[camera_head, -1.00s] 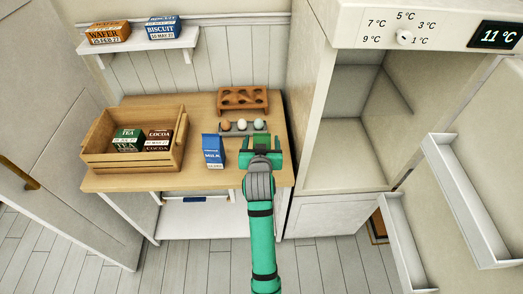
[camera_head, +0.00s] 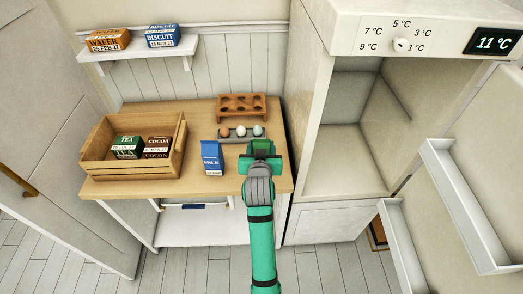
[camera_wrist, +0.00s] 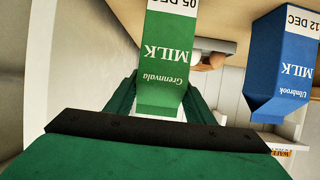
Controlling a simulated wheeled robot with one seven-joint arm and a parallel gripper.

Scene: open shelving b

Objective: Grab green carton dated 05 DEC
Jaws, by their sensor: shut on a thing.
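The green milk carton (camera_wrist: 168,60) shows upside down in the wrist view, with a white "05 DEC" band and the words "Grennvala MILK". My gripper (camera_wrist: 160,100) is shut on it, with a green finger on each side. In the head view my gripper (camera_head: 261,158) is at the table's front right, and the green carton (camera_head: 261,146) is mostly hidden by it. A blue milk carton (camera_head: 211,157) stands upright to the left. In the wrist view the blue carton (camera_wrist: 288,65) reads "12 DEC".
A wooden crate (camera_head: 103,172) with tea and cocoa boxes stands at the table's left. Several eggs sit in a grey tray (camera_head: 240,138) behind my gripper, with a brown egg rack (camera_head: 242,102) beyond. An open, empty fridge (camera_head: 345,160) is at right, its door with shelves (camera_head: 465,200) swung out.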

